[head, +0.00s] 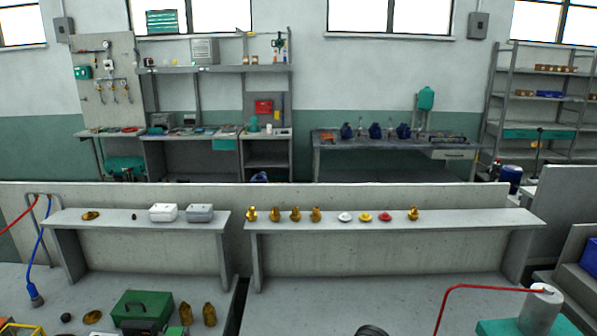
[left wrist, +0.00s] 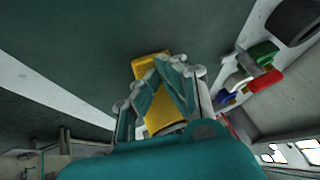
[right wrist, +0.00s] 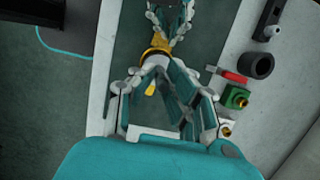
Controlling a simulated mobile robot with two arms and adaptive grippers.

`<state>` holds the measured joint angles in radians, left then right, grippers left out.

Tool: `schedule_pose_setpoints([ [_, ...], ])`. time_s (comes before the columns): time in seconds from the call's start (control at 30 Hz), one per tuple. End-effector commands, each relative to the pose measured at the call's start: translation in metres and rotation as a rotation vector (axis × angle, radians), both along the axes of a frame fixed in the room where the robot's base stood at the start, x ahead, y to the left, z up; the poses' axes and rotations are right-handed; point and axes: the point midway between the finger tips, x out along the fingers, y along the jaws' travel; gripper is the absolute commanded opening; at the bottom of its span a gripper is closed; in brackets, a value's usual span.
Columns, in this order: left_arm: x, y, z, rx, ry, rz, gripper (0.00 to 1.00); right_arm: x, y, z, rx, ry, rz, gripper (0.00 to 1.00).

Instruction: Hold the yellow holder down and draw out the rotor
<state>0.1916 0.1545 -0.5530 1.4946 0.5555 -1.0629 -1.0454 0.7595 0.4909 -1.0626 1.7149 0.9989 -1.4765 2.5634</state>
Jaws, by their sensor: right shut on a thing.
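The yellow holder (left wrist: 150,68) stands out in the left wrist view, partly covered by the fingers of my left gripper (left wrist: 168,64). Those fingertips are drawn together against or just over it; exact contact is unclear. In the right wrist view, the yellow holder (right wrist: 158,44) shows between my two grippers, with my left gripper (right wrist: 168,25) at its far side. My right gripper (right wrist: 154,68) is shut at the near end of the holder, on what appears to be the rotor. The rotor is mostly hidden by the fingers. The head view does not show the holder or grippers clearly.
A dark ring (right wrist: 257,65), a red piece (right wrist: 233,76) and a green block (right wrist: 235,97) lie to the right of my grippers. A black part (right wrist: 268,18) lies farther off.

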Motion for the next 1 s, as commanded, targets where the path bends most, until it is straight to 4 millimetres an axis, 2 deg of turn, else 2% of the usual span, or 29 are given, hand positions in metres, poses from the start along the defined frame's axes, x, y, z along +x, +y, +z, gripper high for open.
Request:
schedule_pose_setpoints([
  [0.03, -0.004, 0.001, -0.005, 0.007, 0.013, -0.002, 0.00, 0.001, 0.000, 0.003, 0.002, -0.003, 0.000, 0.00],
  [1.0, -0.005, 0.001, -0.006, 0.008, 0.016, -0.003, 0.00, 0.001, 0.000, 0.050, 0.002, -0.003, -0.001, 0.00],
])
